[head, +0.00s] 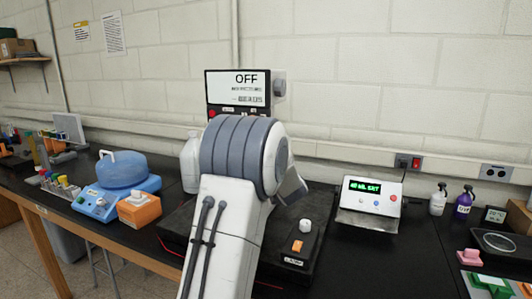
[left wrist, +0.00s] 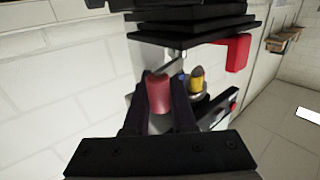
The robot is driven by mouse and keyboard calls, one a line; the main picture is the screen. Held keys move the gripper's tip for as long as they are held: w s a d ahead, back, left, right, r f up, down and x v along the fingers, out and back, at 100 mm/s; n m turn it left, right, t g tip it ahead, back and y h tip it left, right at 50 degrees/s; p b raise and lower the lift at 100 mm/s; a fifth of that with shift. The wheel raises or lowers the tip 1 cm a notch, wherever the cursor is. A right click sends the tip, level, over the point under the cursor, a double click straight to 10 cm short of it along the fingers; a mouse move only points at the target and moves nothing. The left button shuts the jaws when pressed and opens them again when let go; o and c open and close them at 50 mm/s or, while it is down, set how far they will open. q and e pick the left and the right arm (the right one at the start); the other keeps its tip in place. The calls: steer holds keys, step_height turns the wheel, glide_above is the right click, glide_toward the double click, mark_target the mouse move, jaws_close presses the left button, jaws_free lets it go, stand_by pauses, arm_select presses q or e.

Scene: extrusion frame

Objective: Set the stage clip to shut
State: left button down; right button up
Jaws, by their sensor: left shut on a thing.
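In the left wrist view my left gripper (left wrist: 159,97) has its two dark fingers on either side of a red rounded piece (left wrist: 158,92) and is shut on it. The piece may be the handle of the stage clip; I cannot tell for sure. A thin grey bar runs just above it. A yellow part with a dark tip (left wrist: 196,79) stands just right of the fingers. In the head view my arm covers the middle of the device with the "OFF" screen (head: 238,88), so the clip and fingertips are hidden there. My right gripper is not in view.
A black base (head: 304,245) with an orange switch (head: 297,246) and a white knob (head: 305,226) shows right of my arm. A control box with a green display (head: 369,205) stands farther right.

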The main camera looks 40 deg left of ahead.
arm_select(q)
steer(key=g+p, duration=0.1)
steer(key=n+g+y+p, duration=0.1)
steer(key=n+y+p, duration=0.1)
steer(key=shift+w+a+r+g, duration=0.15)
steer(key=shift+w+r+g, duration=0.15)
steer(key=shift+g, duration=0.1)
steer(key=shift+a+f+n+g+y+p, duration=0.15)
steer(key=shift+n+g+y+p, duration=0.45)
steer(key=shift+n+g+p, duration=0.6)
steer(key=shift+a+g, duration=0.1)
steer(key=shift+g, duration=0.2)
steer(key=c, duration=0.7)
jaws_free()
steer(key=shift+f, duration=0.1)
